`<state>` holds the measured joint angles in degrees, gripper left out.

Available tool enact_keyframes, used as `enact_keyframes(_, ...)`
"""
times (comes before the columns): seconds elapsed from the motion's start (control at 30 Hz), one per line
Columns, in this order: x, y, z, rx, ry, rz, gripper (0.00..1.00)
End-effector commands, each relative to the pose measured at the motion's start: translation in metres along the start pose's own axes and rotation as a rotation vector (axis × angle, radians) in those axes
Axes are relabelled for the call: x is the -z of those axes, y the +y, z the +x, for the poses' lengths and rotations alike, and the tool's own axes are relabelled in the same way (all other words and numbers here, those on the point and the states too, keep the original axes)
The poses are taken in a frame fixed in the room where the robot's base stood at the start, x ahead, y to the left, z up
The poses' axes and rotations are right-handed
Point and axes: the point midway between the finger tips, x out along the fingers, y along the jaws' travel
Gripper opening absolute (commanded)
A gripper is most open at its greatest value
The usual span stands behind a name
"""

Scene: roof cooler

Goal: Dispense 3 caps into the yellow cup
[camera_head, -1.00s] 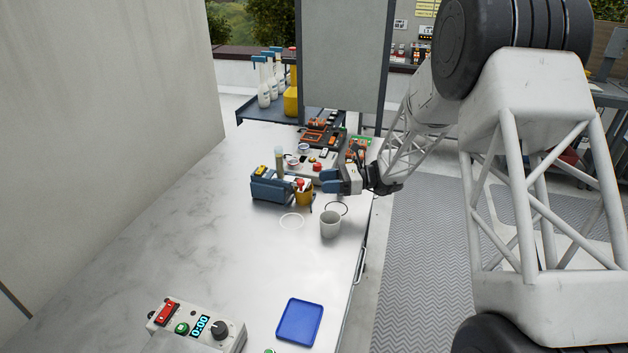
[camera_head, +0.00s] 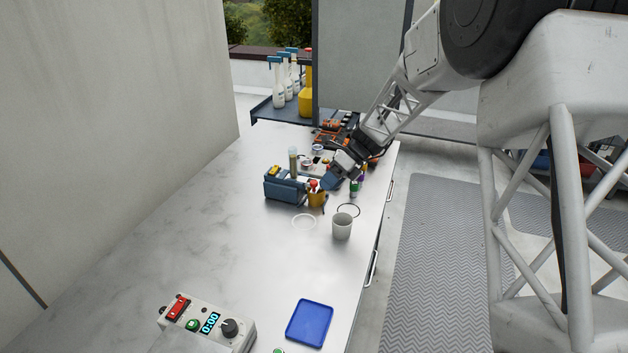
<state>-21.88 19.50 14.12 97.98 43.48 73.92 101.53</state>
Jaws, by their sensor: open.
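The yellow cup (camera_head: 317,201) stands on the metal counter with small items showing at its top, one of them red. It is beside the right end of a blue-grey holder (camera_head: 284,188). A pale upright tube (camera_head: 293,160) rises behind the holder. I cannot make out a cap dispenser or single caps for certain. My gripper (camera_head: 330,184), with blue fingers, is open and points down and left at the upper right of the cup. I cannot tell whether it touches the cup. The arm hides part of the items behind.
A blue tray (camera_head: 310,322) and a timer box (camera_head: 207,322) are nearer. Spray bottles (camera_head: 278,85) stand on a rear shelf. The counter's left side is clear.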

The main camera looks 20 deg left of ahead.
Motion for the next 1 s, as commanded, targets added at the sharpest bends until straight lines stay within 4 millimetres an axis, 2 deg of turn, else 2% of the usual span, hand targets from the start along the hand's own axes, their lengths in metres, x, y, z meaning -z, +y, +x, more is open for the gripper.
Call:
enact_keyframes(0.5, -0.034, 0.021, -0.010, 0.402, 0.263, 0.358, 0.52)
enact_keyframes(0.8, -0.065, 0.035, -0.023, 0.673, 0.273, 0.505, 0.52)
enact_keyframes(1.0, -0.075, 0.039, -0.027, 0.750, 0.256, 0.541, 0.52)
